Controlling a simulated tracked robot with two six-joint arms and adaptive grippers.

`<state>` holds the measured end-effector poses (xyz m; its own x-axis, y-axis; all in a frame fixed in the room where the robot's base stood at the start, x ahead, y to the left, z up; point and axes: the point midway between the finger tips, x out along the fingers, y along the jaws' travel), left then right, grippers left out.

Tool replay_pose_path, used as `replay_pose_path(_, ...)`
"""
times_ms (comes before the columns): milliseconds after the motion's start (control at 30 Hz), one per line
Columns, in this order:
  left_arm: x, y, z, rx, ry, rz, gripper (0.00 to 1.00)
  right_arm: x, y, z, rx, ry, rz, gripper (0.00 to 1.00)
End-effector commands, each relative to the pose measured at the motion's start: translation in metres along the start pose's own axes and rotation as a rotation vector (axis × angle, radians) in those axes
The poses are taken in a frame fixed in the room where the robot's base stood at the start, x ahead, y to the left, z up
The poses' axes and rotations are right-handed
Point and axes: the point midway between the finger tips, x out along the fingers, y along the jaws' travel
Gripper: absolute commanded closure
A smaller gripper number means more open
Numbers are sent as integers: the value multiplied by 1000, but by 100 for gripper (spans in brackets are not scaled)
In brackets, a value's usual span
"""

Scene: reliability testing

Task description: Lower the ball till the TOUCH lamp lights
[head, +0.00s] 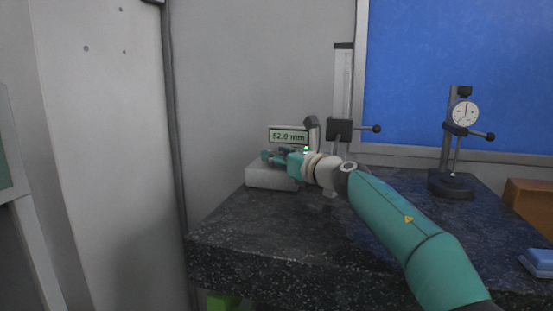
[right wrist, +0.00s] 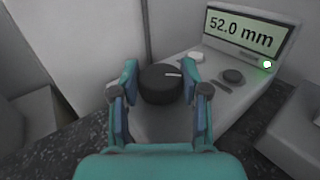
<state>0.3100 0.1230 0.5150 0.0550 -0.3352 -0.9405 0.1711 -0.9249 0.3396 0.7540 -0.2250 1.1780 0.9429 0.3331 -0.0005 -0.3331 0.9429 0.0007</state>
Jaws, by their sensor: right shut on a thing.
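My right gripper (head: 274,157) reaches the pale control box (head: 268,177) at the left of the dark stone table. In the right wrist view its fingers (right wrist: 160,88) are shut on a black round knob (right wrist: 160,84), whose white mark points right. The display (right wrist: 245,28) reads 52.0 mm, and also in the head view (head: 288,135). A small lamp (right wrist: 267,64) beside the display glows green; its label cannot be read. A stand with a column (head: 343,75) and black carriage (head: 339,129) rises behind my right arm. I cannot make out the ball. My left gripper is not in view.
A dial gauge stand (head: 450,185) stands on the right of the stone table (head: 260,230). A brown box (head: 530,203) and a blue item (head: 538,261) lie at the far right. A white button (right wrist: 195,57) and smaller dark knob (right wrist: 233,76) are beside the gripped knob.

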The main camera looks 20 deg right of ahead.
Motion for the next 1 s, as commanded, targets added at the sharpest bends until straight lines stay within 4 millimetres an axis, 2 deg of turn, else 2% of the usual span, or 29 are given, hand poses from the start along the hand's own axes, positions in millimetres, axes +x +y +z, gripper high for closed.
replay_pose_path(233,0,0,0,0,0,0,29,0,-1,-1,-2,1,-2,90)
replay_pose_path(267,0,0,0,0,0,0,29,0,-1,-1,-2,1,-2,52)
replay_pose_path(400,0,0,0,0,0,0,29,0,-1,-1,-1,1,-2,29)
replay_pose_path(767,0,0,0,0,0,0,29,-2,-1,0,-1,1,-2,29)
replay_pose_path(1000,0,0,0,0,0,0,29,-17,-1,0,1,1,-1,29)
